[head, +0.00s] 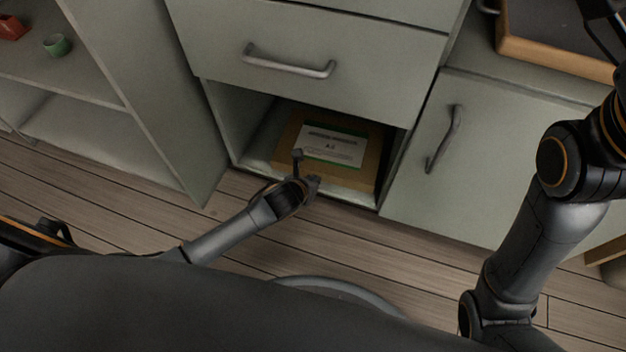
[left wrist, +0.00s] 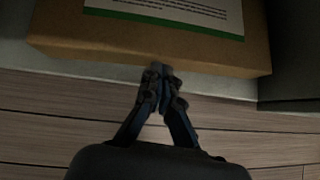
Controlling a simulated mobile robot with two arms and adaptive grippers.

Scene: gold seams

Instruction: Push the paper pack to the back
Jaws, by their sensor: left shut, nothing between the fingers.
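The paper pack (head: 287,143) is a brown box with a white and green label. It lies in the open bottom compartment (head: 357,197) of the grey-green cabinet. My left gripper (head: 304,168) is at the front of the compartment, close to the pack's front side. In the left wrist view the pack (left wrist: 150,42) fills the top, and the shut, empty left fingertips (left wrist: 162,72) are at its front edge. I cannot tell whether they touch it. My right arm is at the right of the head view; its gripper does not show clearly.
A closed drawer with a bar handle (head: 288,62) is above the compartment. A closed door (head: 492,158) is to its right. Open shelves at the left hold a green cup (head: 57,45) and a red object (head: 12,27). A wooden-edged tray (head: 552,50) is at upper right.

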